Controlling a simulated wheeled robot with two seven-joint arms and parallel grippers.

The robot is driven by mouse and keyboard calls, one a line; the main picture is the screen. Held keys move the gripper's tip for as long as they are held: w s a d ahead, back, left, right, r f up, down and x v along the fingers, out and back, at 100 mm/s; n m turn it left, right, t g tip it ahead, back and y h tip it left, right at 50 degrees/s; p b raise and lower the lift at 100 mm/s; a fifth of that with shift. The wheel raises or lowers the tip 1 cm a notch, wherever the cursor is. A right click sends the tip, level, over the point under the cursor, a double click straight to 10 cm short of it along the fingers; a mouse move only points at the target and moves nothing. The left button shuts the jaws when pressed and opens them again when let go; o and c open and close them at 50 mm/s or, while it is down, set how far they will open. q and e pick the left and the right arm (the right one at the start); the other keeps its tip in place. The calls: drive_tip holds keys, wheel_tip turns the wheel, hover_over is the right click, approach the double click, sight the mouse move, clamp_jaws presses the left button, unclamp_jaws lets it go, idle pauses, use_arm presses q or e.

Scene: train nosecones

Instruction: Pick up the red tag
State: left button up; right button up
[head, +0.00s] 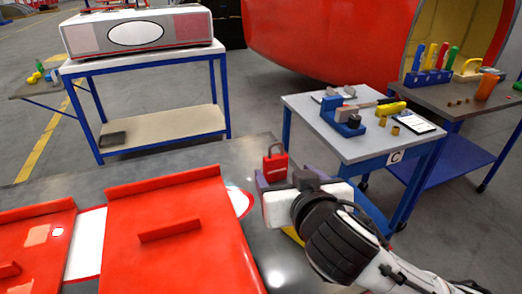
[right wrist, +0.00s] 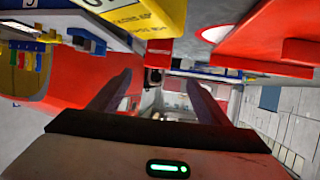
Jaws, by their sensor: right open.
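The red tag (head: 275,163), shaped like a padlock with a pale label and a loop on top, stands upright at the right part of the grey work surface in the head view. My right gripper (head: 279,182) is open right beside it, on the near side, and its fingers partly hide the tag's lower part. In the right wrist view the two dark fingers (right wrist: 157,98) are spread apart, with a red piece (right wrist: 158,50), probably the tag, ahead between them. I cannot tell whether a finger touches it. My left gripper is not in view.
Red panels (head: 180,232) with raised ridges lie left of the gripper. A yellow object (head: 293,236) lies partly hidden under my right wrist. A blue-legged table (head: 375,147) with tools stands at right, and a shelf cart (head: 170,122) at back left.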

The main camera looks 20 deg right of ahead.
sight(275, 155)
drive_tip(key=x, duration=0.3)
drive_tip(key=shift+d+r, duration=0.15)
drive_tip(key=shift+d, duration=0.05)
drive_tip(key=shift+w+d+f, duration=0.1)
drive_tip(key=shift+w+f, duration=0.15)
drive_tip(key=shift+w, duration=0.3)
drive_tip(key=x, duration=0.3)
drive_tip(key=p+x, duration=0.1)
drive_tip(key=shift+w+d+r, duration=0.25)
drive_tip(key=shift+w, duration=0.1)
drive_tip(key=shift+w+f, duration=0.15)
drive_tip(key=shift+w, duration=0.15)
drive_tip(key=c, duration=1.1)
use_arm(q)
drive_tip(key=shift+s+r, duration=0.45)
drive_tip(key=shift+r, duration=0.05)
use_arm(e)
drive_tip(key=shift+c, duration=0.2)
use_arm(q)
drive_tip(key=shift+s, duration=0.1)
